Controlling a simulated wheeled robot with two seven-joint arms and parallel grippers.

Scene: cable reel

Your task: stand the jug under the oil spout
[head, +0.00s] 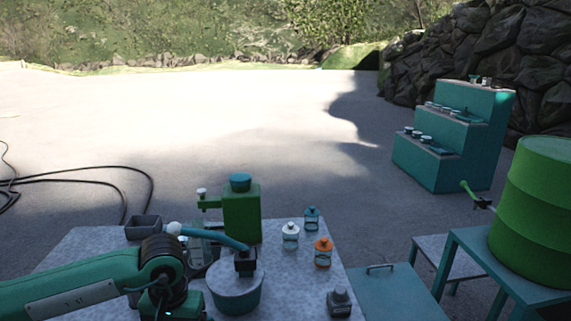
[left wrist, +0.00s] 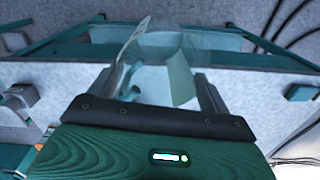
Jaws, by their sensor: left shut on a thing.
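A clear glass jug (left wrist: 150,75) is between the fingers of my left gripper (left wrist: 158,88) in the left wrist view. The gripper is shut on it. In the head view the jug is only faintly seen, beside the green canister and partly behind my arm and a teal crank, so I cannot tell whether it touches the table. The green canister (head: 242,212) has a teal cap and a short spout (head: 208,203) pointing left, with a white knob on top. A green barrel (head: 535,215) at the right also has a tap (head: 477,199). My right gripper is not in view.
A teal pot-like grinder (head: 234,292) with a crank stands near the canister. White, blue and orange bottles (head: 323,252) stand to its right. A small grey box (head: 143,227) sits at the left, and a dark weight-like item (head: 339,302) at the front right. Shelves (head: 455,140) stand behind.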

